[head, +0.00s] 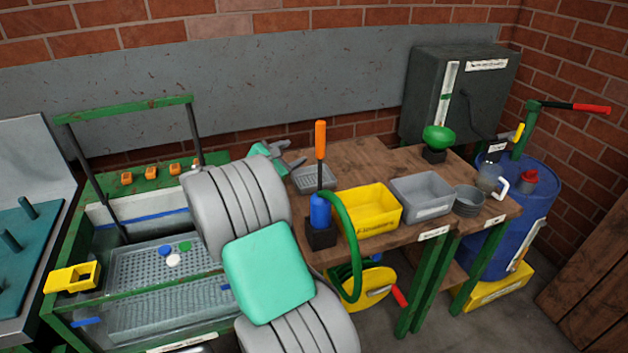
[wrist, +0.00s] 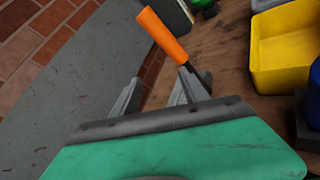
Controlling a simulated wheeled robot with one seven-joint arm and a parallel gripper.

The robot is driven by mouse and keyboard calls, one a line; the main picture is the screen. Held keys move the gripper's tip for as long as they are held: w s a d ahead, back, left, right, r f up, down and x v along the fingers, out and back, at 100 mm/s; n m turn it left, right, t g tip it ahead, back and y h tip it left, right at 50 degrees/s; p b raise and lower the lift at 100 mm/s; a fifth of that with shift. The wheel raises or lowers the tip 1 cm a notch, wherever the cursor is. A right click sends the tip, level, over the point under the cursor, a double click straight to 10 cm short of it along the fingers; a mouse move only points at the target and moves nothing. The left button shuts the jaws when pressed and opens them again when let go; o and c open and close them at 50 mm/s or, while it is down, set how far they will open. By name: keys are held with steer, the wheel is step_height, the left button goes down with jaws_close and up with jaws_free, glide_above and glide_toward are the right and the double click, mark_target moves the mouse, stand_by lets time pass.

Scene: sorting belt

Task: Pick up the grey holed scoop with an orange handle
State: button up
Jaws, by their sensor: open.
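The grey holed scoop (head: 313,180) rests on the brown wooden table, and its orange handle (head: 320,140) stands up on a dark shaft. In the wrist view the orange handle (wrist: 165,35) slants just beyond my fingertips, and its dark shaft runs down behind the right finger. My gripper (head: 289,154) is open and empty, to the left of the handle in the head view. Its two grey fingers also show in the wrist view (wrist: 158,92), apart, with nothing between them that I can confirm.
A blue bottle (head: 320,211) in a black holder stands in front of the scoop. A yellow bin (head: 370,211) and a grey bin (head: 422,197) are to the right. A green hose (head: 354,250) arches beside the bottle. A grey wall panel (head: 330,110) stands behind.

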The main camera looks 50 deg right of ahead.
steer(key=s+d+n+g+h, duration=0.1)
steer(key=s+d+n+h, duration=0.1)
steer(key=d, duration=1.1)
steer(key=shift+n+g+h+p, duration=0.3)
steer(key=shift+n+h+p, duration=0.2)
steer(key=shift+n, duration=0.7)
steer(key=shift+s+r, duration=0.1)
steer(key=shift+c, duration=0.4)
jaws_close()
